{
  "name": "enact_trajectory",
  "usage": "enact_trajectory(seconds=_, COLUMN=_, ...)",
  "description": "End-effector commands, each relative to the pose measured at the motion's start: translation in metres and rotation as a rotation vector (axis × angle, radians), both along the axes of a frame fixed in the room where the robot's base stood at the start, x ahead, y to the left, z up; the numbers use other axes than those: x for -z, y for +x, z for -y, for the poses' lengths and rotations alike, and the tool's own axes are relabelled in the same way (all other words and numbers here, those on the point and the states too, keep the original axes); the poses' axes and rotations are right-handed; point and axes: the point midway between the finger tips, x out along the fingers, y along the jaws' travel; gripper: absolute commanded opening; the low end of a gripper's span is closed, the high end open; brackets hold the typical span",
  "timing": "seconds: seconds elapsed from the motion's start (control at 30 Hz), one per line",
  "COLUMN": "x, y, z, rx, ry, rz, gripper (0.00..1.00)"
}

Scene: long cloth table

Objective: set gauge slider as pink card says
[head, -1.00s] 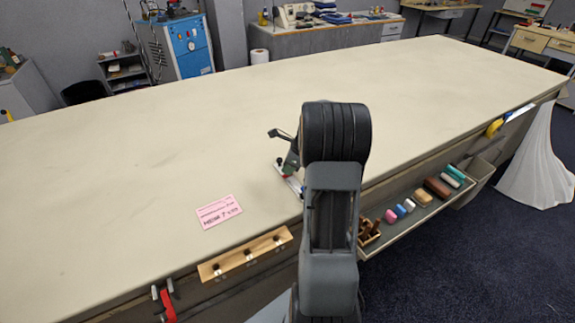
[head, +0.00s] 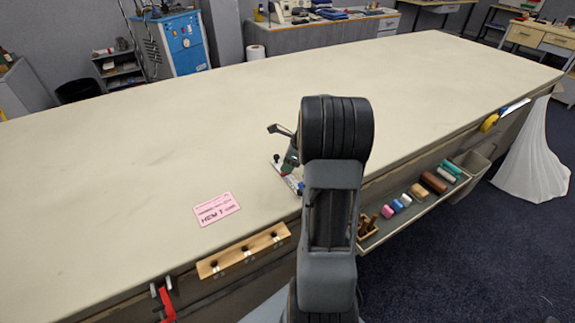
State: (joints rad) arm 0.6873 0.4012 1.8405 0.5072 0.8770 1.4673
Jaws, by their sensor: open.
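The pink card (head: 216,208) lies flat on the table's near side, left of my arm. Its large line reads "HEM" and a number that looks like 7, then "cm"; the smaller print is not legible. The gauge (head: 279,168), a thin pale strip with dark and red parts, lies on the table right of the card, partly hidden by my arm. Its slider's setting cannot be read. My gripper (head: 287,173) is open at the gauge, pointing down. My arm hides much of it, and whether it touches the slider cannot be told.
The cloth table (head: 130,170) is clear to the left and behind. A wooden strip with several dark holes or knobs (head: 244,251) is on the near edge. A red clamp (head: 166,301) grips that edge. A hanging tray (head: 405,215) holds coloured blocks at right.

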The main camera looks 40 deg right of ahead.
Motion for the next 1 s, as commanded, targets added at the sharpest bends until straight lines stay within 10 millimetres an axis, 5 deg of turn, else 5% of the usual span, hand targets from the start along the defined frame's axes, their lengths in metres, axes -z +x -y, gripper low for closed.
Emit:
enact_trajectory(seconds=0.5, x=-0.092, y=-0.03, z=0.024, rx=0.002, ry=-0.003, rz=0.002, gripper=0.45)
enact_trajectory(seconds=1.0, x=-0.117, y=-0.038, z=0.03, rx=0.002, ry=-0.001, rz=0.001, gripper=0.45)
